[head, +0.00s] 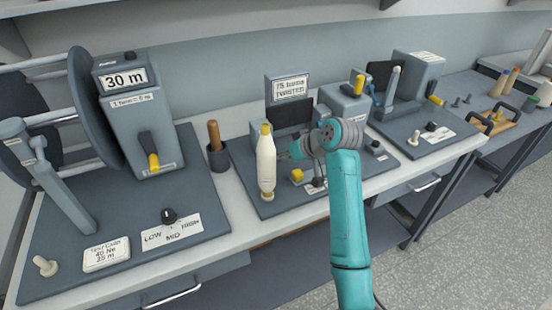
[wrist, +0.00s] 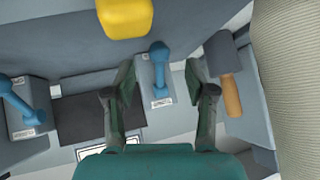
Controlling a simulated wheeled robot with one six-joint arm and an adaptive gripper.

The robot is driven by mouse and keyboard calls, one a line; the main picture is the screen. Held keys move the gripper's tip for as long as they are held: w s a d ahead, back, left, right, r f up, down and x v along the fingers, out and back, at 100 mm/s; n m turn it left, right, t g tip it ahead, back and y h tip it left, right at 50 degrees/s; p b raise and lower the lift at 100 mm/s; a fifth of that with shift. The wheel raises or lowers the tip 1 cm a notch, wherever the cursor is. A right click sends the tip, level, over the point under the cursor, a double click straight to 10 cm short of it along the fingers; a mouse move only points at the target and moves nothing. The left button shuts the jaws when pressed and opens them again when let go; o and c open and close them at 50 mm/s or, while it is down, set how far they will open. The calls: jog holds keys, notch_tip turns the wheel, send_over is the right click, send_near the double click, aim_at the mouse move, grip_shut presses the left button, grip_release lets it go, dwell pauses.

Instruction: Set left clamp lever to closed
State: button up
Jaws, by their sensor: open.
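The left clamp lever (wrist: 158,67) is a blue lever with a round knob on a small grey, labelled block in the wrist view. Its knob points to the top of that picture. My gripper (wrist: 160,80) is open, with one finger on each side of the lever and visible gaps to it. In the head view the gripper (head: 288,148) is at the twist tester, partly behind the white bobbin, and the left lever cannot be made out.
A white bobbin (head: 266,165) stands close beside the gripper. A yellow block (head: 297,176) sits on the tester base in front. A wooden-handled tool (head: 214,135) stands in a dark cup to the left. The tester sign (head: 290,88) rises behind.

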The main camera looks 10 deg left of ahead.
jog(key=shift+x, duration=2.05)
grip_shut()
